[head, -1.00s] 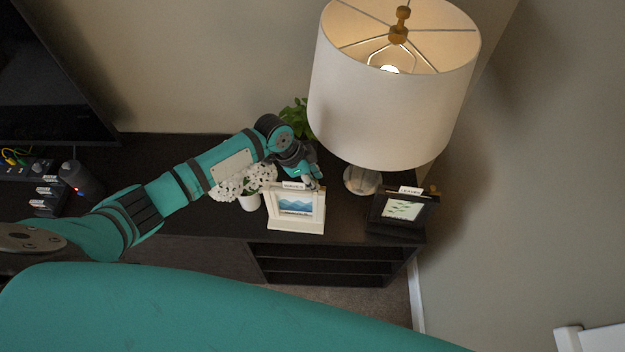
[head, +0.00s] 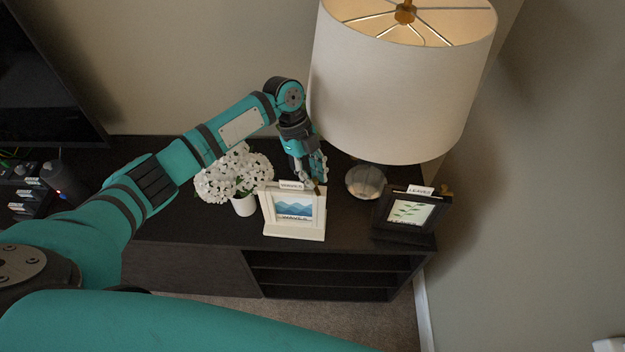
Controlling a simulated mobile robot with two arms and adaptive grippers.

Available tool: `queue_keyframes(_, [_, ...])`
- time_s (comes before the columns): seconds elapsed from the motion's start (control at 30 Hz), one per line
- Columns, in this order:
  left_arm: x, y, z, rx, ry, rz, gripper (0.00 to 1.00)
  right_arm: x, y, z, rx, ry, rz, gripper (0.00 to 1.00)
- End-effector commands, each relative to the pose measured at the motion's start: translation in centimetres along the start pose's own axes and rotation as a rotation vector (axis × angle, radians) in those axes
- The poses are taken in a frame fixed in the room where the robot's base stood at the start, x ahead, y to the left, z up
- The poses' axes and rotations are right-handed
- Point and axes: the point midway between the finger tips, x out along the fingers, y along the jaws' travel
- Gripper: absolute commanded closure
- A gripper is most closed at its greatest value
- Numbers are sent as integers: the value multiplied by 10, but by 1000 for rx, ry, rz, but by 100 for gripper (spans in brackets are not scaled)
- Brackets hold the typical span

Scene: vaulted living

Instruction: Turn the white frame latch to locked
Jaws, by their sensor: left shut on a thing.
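The white frame (head: 294,232) stands upright on the dark cabinet in the head view, with a blue mountain picture and a small label on its top edge. My left gripper (head: 312,187) reaches down behind the frame's top right corner. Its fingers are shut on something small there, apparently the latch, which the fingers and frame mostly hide. I cannot make out the latch's position. My right gripper is not in view.
A black frame (head: 381,222) with a leaf picture stands to the right. A large lamp (head: 400,95) rises close to my left gripper. White flowers (head: 232,175) in a pot stand left of the white frame. The cabinet top (head: 180,222) is clear at left.

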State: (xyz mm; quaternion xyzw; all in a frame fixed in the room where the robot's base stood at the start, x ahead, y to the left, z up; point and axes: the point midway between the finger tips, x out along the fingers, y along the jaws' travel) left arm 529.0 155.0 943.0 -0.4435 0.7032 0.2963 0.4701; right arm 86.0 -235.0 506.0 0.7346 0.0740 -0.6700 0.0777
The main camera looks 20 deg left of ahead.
Motion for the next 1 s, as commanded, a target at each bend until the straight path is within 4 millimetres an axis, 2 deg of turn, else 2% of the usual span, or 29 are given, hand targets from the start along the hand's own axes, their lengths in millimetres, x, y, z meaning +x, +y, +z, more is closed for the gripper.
queue_keyframes(0.03, [3, -1, 1, 28, 0, 12, 100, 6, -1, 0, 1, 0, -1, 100])
queue_keyframes(0.3, [2, -1, 0, 145, 0, 61, 100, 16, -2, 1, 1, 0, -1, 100])
queue_keyframes(0.93, [1, -1, -1, 188, 1, 80, 100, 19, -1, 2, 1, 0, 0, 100])
queue_keyframes(0.97, [1, -1, -1, 188, 1, 80, 82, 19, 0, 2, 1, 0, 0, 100])
queue_keyframes(1.0, [1, -1, -1, 188, 1, 80, 77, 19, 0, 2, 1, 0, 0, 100])
